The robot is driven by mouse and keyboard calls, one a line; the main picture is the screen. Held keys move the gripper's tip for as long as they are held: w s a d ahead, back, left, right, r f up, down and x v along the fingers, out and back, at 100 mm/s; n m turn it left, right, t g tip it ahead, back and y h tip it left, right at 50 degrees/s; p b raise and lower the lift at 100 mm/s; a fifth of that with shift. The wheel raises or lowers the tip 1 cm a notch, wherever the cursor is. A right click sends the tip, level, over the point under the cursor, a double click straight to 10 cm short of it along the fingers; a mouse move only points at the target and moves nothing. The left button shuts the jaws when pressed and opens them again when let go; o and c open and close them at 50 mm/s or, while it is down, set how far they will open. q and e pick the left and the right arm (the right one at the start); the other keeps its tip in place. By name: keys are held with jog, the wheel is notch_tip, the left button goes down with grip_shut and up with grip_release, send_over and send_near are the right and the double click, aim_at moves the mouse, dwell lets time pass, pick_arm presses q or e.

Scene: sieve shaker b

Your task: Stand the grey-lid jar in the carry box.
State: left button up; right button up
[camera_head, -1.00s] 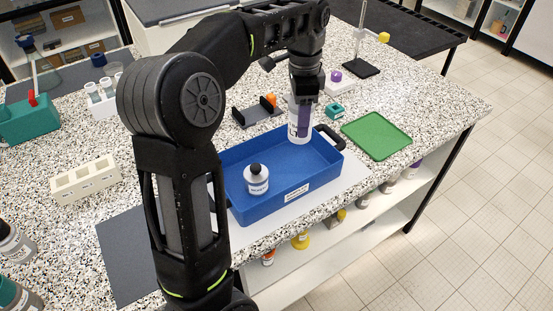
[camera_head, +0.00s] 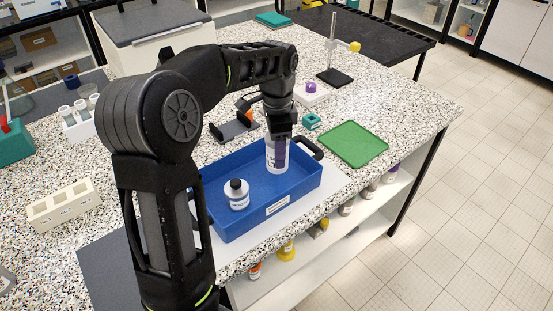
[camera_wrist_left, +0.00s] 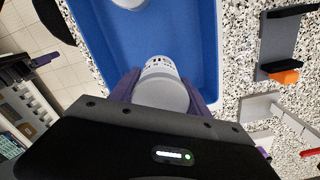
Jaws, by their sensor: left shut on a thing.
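The grey-lid jar (camera_head: 277,156) is a white, labelled jar, upright in my left gripper (camera_head: 279,138). The gripper is shut around its upper part from above. The jar is inside the right part of the blue carry box (camera_head: 248,220), low near the floor; I cannot tell whether it touches. In the left wrist view the grey lid (camera_wrist_left: 161,95) shows between the purple fingers, with the box floor (camera_wrist_left: 185,32) beyond.
A black-lid jar (camera_head: 237,195) stands in the box's left part. The box's black handle (camera_head: 310,148) is at its right end. A green tray (camera_head: 352,144) lies to the right. A dark holder with an orange part (camera_head: 233,127) and a teal block (camera_head: 311,121) stand behind.

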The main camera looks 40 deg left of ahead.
pick_arm(q)
notch_tip(320, 180, down, 4)
jog(key=shift+r, duration=0.25)
jog(key=shift+f, duration=0.1)
jog(key=shift+f, duration=0.1)
jog(key=shift+f, duration=0.15)
jog(key=o, duration=1.5)
jog(key=shift+c, duration=0.2)
